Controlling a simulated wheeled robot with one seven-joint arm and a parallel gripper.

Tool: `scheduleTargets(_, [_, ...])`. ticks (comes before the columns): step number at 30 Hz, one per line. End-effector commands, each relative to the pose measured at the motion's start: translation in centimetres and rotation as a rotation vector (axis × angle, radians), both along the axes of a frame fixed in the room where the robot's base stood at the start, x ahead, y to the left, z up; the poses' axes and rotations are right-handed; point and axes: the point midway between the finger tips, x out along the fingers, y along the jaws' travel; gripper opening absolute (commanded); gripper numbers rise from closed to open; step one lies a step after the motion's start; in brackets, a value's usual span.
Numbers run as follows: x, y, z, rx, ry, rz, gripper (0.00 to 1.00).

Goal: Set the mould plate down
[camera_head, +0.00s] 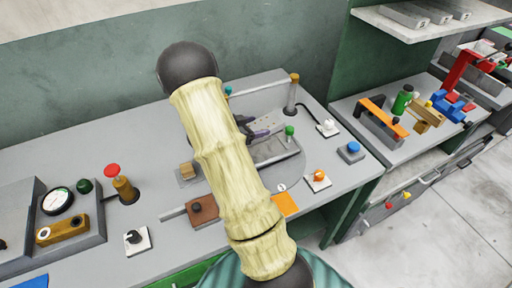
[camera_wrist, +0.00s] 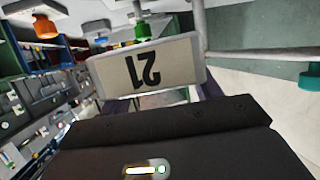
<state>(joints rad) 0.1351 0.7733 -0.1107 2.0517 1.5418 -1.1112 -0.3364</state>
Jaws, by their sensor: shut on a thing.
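The mould plate (camera_wrist: 150,70) is a pale grey block with the number 21 upside down in the wrist view. My gripper (camera_wrist: 158,100) is shut on it, with a dark finger on either side. In the head view my gripper (camera_head: 247,124) shows only as dark parts right of my pale-sleeved arm, which hides much of the bench centre. The plate there is a small light piece (camera_head: 266,130) over a grey metal bed (camera_head: 276,150). I cannot tell whether the plate touches the bed. A green knob (camera_head: 290,130) stands close to the right.
The grey bench (camera_head: 95,165) carries a gauge box (camera_head: 57,201), a red-topped post (camera_head: 123,187), a brown block (camera_head: 203,209), an orange button (camera_head: 318,178), a blue button (camera_head: 350,150) and a tall post (camera_head: 292,95). Clear bench lies at the left back.

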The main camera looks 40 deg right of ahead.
Motion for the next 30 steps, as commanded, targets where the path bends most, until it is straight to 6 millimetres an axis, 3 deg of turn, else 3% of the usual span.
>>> scheduleTargets(10, [-0.2, -0.3, -0.2, -0.002, 0.001, -0.006, 0.16])
scheduleTargets(21, [-0.1, -0.1, -5.2, -0.001, 0.003, -0.001, 0.16])
scheduleTargets(30, [0.0, -0.1, -5.8, -0.003, -0.001, 0.0, 0.16])
